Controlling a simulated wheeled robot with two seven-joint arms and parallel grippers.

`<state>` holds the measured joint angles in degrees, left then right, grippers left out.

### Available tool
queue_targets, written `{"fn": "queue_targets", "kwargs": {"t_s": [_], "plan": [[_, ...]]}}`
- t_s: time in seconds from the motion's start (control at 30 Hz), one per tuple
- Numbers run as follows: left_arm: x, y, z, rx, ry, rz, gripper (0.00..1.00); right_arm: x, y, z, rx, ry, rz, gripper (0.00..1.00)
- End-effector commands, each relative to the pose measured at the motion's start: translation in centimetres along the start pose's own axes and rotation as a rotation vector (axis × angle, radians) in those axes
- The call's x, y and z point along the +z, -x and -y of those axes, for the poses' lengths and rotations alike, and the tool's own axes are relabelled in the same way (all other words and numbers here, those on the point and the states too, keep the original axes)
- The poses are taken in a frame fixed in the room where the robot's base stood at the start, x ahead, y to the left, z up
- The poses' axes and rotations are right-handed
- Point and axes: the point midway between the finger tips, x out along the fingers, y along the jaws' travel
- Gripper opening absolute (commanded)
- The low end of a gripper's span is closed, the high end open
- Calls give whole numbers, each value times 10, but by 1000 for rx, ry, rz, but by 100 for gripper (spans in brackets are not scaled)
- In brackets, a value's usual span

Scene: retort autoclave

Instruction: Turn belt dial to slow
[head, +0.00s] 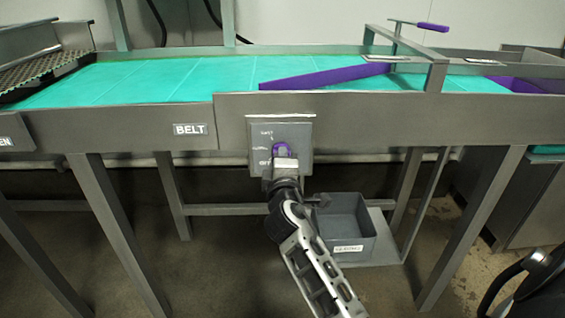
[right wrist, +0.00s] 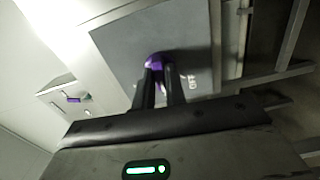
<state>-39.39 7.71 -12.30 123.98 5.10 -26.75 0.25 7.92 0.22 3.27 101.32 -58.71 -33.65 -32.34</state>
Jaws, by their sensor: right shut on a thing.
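The belt dial (head: 281,149) is a purple knob on a grey control plate (head: 300,134) on the front of the conveyor, right of the BELT label (head: 190,129). Small white position marks show at the plate's left, too small to read surely. My right gripper (head: 281,160) is at the dial from below, its fingers shut on it. In the right wrist view the two dark fingers (right wrist: 160,80) close on the purple dial (right wrist: 158,60), which they partly hide. I cannot tell which mark the dial points to. My left gripper is not in view.
The teal conveyor belt (head: 190,80) runs above, with a purple diverter bar (head: 322,77) across it. A grey bin (head: 346,226) stands on a low shelf below, right of my right arm. Steel legs (head: 118,230) frame the space under the conveyor.

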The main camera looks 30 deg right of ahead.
Motion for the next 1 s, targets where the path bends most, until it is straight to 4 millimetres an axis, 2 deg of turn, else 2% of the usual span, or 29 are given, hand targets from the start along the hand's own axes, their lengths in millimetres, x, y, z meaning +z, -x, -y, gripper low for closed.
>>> {"fn": "queue_targets", "kwargs": {"t_s": [0.47,0.5,0.57,0.6,1.0], "plan": [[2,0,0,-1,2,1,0,-1,1,2,-3,-18,-2,0],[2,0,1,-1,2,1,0,-1,1,2,-3,-18,-2,15],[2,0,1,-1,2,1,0,-1,1,2,-3,-17,-2,32],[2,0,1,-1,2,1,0,-1,1,1,-3,-17,-2,35],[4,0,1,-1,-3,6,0,0,0,0,-1,-11,-1,35]]}}
